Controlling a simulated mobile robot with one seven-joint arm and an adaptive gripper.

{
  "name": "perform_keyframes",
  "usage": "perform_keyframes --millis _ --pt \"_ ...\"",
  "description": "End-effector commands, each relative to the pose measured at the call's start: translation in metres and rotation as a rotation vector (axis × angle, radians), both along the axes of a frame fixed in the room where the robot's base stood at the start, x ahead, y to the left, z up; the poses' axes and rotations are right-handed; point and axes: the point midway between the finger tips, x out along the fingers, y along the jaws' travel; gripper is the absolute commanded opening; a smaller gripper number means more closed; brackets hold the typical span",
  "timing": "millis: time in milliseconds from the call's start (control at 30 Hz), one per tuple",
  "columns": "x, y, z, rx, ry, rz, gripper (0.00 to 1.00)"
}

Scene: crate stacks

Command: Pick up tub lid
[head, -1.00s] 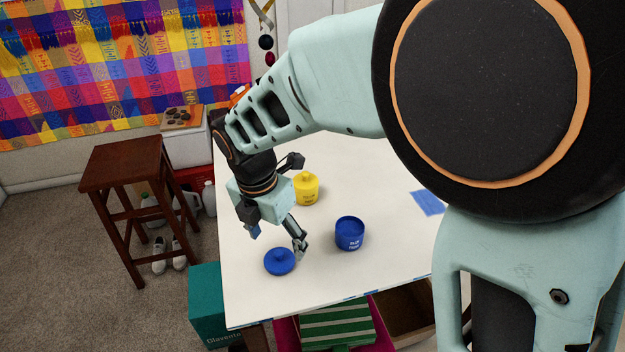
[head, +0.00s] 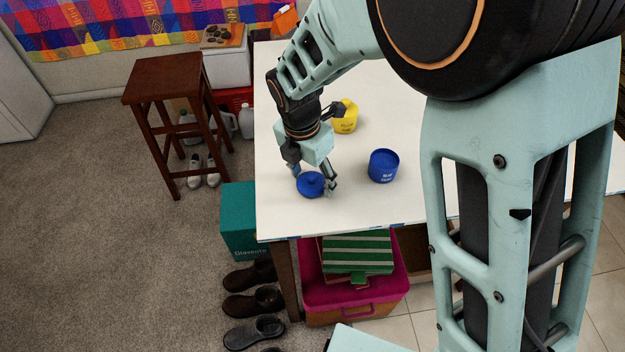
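The blue tub lid (head: 309,185) is round with a small knob on top. It lies on the white table (head: 413,205) near its front left part. My gripper (head: 313,186) points down at the lid, with one finger at its right side and the other at its far left side. The fingers are spread apart around the lid; whether they touch it I cannot tell. The open blue tub (head: 383,166) stands upright to the right of the lid, apart from it.
A yellow tub (head: 345,117) with its lid on stands behind my gripper. A brown stool (head: 165,82) stands left of the table. The tabletop around the blue tub is clear.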

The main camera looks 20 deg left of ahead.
Motion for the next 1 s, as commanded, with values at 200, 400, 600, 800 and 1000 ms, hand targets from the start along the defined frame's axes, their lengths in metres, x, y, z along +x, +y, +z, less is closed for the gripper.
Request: perform_keyframes --millis 200,400,600,800,1000 --pt "0.0 0.0 0.0 0.0 0.0 0.0 0.39" --pt "0.0 0.0 0.0 0.0 0.0 0.0 0.39" --pt "0.0 0.0 0.009 0.002 -0.001 -0.001 0.39" --pt "-0.002 0.003 0.036 0.003 -0.002 0.002 0.39" --pt "-0.031 0.027 0.079 0.004 -0.004 0.004 0.39"
